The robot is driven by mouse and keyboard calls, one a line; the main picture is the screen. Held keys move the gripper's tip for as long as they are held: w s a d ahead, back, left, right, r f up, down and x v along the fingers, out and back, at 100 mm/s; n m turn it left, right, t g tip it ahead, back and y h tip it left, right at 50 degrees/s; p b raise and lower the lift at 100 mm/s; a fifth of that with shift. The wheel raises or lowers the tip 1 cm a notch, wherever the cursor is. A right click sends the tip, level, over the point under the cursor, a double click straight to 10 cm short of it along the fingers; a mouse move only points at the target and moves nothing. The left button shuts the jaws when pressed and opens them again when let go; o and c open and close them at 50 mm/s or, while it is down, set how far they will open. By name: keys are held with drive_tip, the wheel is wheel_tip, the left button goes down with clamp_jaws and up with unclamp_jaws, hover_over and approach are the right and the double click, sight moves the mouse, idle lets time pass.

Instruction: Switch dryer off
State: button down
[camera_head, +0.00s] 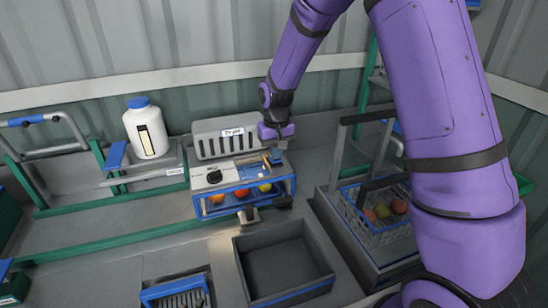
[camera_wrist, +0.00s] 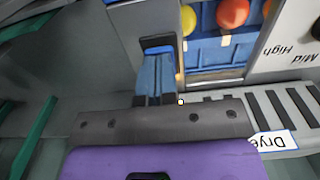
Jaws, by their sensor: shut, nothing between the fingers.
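The dryer has a pale grey slotted back panel (camera_head: 224,138) with a label and a white control face (camera_head: 212,177) with a black knob (camera_head: 214,176). In the wrist view the picture is inverted; the knob (camera_wrist: 316,28) shows at the right edge, with "Mid" and "High" printed beside it and the label (camera_wrist: 274,141) below. Red and yellow tomatoes (camera_head: 241,192) lie behind the dryer's blue-framed front. My gripper (camera_head: 275,158) is at the dryer's right end, apart from the knob. In the wrist view its blue fingers (camera_wrist: 158,48) are together and empty.
A white bottle with a blue lid (camera_head: 147,128) stands left of the dryer. An empty dark tray (camera_head: 307,285) is in front. A wire basket with tomatoes (camera_head: 349,216) stands at the right.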

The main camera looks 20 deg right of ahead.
drive_tip(key=shift+f, duration=0.5)
idle(0.3)
drive_tip(key=shift+r, duration=3.5)
